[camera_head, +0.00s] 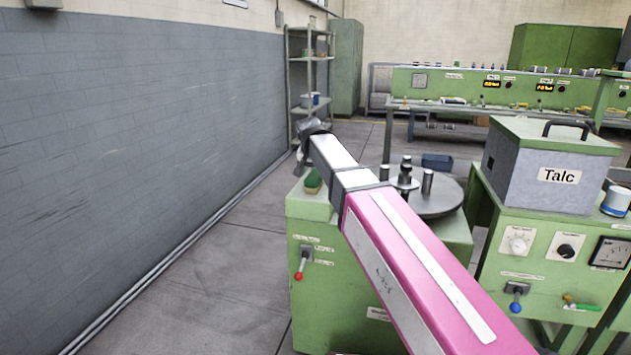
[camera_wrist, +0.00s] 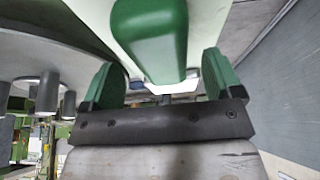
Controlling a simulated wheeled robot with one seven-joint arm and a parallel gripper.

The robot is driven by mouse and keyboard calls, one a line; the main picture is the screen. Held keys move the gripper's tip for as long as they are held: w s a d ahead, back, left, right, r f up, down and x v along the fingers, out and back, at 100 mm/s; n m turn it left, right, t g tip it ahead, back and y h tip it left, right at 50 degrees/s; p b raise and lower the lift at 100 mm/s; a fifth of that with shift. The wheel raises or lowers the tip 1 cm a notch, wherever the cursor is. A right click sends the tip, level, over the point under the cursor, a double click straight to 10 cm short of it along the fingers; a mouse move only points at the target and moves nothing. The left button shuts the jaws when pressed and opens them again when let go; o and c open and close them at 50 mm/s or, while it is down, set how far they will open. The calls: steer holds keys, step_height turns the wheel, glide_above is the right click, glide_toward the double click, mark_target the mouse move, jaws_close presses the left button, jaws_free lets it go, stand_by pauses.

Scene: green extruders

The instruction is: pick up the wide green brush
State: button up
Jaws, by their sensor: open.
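The wide green brush (camera_head: 313,180) lies on the left top of a pale green machine cabinet in the head view. In the wrist view the brush (camera_wrist: 152,38) is a rounded green block at top centre, with a pale part under its near end. My gripper (camera_wrist: 162,72) is open, its two green-padded fingers standing to the left and right of the brush's near end. Gaps show on both sides, and I see no contact. In the head view my arm's end is above the brush, and the fingers cannot be made out.
A round grey turntable (camera_head: 440,198) with several metal posts stands on the cabinet (camera_head: 350,262), right of the brush. A Talc box (camera_head: 540,180) stands further right. A grey wall (camera_head: 130,130) runs along the left, with clear floor (camera_head: 215,280) between it and the cabinet.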

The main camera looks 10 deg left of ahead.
mark_target(315, 173)
steer(key=shift+x, duration=2.1)
steer(key=shift+w, duration=0.15)
steer(key=c, duration=1.1)
